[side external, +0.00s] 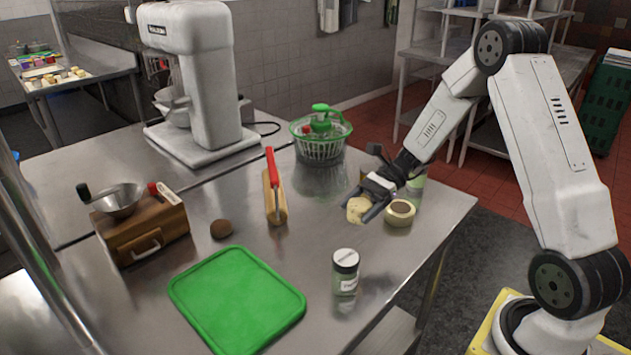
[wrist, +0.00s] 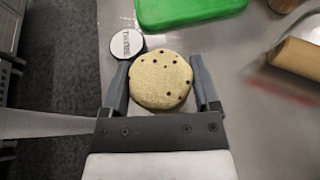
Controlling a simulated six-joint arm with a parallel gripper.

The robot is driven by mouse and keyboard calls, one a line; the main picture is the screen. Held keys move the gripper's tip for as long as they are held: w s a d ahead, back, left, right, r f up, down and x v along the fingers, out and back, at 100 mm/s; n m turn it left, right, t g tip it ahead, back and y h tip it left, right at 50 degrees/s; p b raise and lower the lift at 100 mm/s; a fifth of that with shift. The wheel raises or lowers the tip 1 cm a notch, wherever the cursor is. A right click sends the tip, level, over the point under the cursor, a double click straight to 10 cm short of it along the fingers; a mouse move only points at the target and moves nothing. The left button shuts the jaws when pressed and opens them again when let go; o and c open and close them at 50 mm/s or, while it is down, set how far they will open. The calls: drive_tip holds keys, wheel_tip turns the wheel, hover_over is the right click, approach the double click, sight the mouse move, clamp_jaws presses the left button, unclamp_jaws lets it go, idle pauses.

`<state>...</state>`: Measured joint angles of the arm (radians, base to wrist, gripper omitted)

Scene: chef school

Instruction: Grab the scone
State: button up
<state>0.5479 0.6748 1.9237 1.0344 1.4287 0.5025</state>
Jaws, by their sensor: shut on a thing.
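The scone (side external: 357,209) is round and pale, with dark specks on top. In the wrist view the scone (wrist: 160,80) sits between the two fingers of my gripper (wrist: 163,92), one finger along each side. My gripper (side external: 366,203) is shut on the scone near the right part of the steel table in the side external view. I cannot tell for sure whether the scone touches the table or is slightly above it.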

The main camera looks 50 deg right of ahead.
drive_tip(key=shift+s+a+r, duration=0.1)
drive_tip(key=shift+s+r, duration=0.2)
drive_tip(key=shift+s, duration=0.35)
drive_tip(key=shift+s+a+r, duration=0.1)
drive_tip(key=shift+s+r, duration=0.15)
drive_tip(key=shift+s, duration=0.35)
drive_tip(key=shift+s+r, duration=0.3)
drive_tip(key=shift+s, duration=0.35)
drive_tip(key=shift+a, duration=0.1)
